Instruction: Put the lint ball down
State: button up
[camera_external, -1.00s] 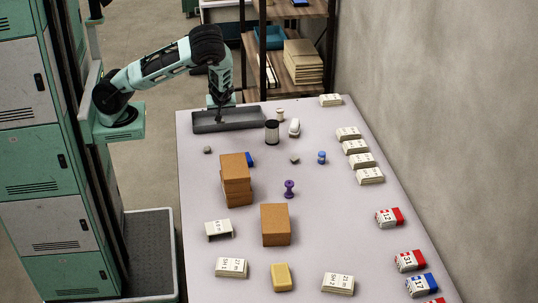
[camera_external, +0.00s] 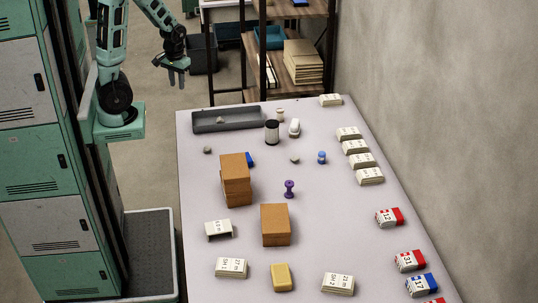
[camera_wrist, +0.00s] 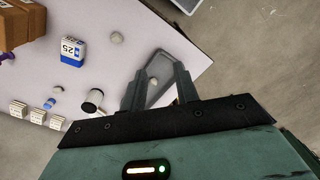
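A small grey lint ball (camera_external: 221,120) lies in the shallow dark grey tray (camera_external: 252,124) at the far left of the table. The tray also shows in the wrist view (camera_wrist: 160,62), partly behind my fingers. My gripper (camera_external: 178,83) is up beyond the table's far left corner, apart from the tray. Its two fingers stand apart in the wrist view (camera_wrist: 159,88), with nothing held between them. Two similar grey lumps lie on the table, one left (camera_external: 207,150) and one near the middle (camera_external: 294,160).
A black-and-white spool (camera_external: 272,132) and a white object (camera_external: 294,128) stand close right of the tray. Brown boxes (camera_external: 236,180) are stacked nearer the front. Labelled packs (camera_external: 361,160) line the right side. A shelf (camera_external: 290,45) stands behind the table.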

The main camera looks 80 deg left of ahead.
jog(key=s+r+m, duration=0.1)
jog(key=s, duration=0.1)
jog(key=s+r+m, duration=0.1)
jog(key=s+r, duration=0.1)
jog(key=shift+d, duration=0.1)
